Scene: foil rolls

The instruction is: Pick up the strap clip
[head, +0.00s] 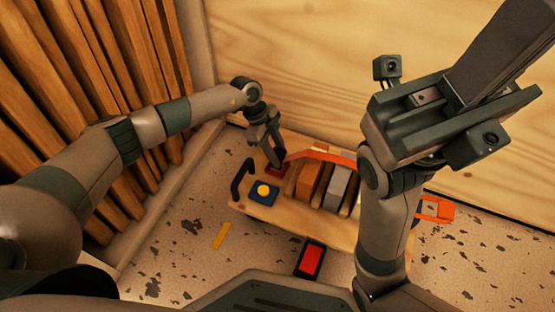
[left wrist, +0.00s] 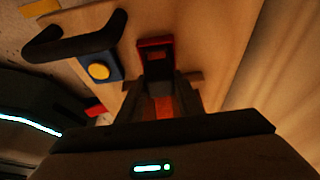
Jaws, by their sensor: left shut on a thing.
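My left gripper (head: 274,160) points down at the back left of a wooden board (head: 262,212). Its fingers are closed on a small orange piece (left wrist: 163,107), which seems to be the strap clip; the fingers hide most of it. A red and dark holder (left wrist: 155,44) lies right by the fingertips, and its red edge shows in the head view (head: 275,170). An orange strap (head: 322,154) arches from beside the gripper over the rolls. My right gripper (head: 480,75) is raised at the upper right; its jaw gap cannot be made out.
Several block-like rolls (head: 338,186) sit on the board. A blue block with a yellow button (head: 264,191) and a dark handle (head: 241,180) stand at its left. A red-topped dark box (head: 311,259) is in front, and an orange frame (head: 434,209) lies right. Wooden walls close the left and back.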

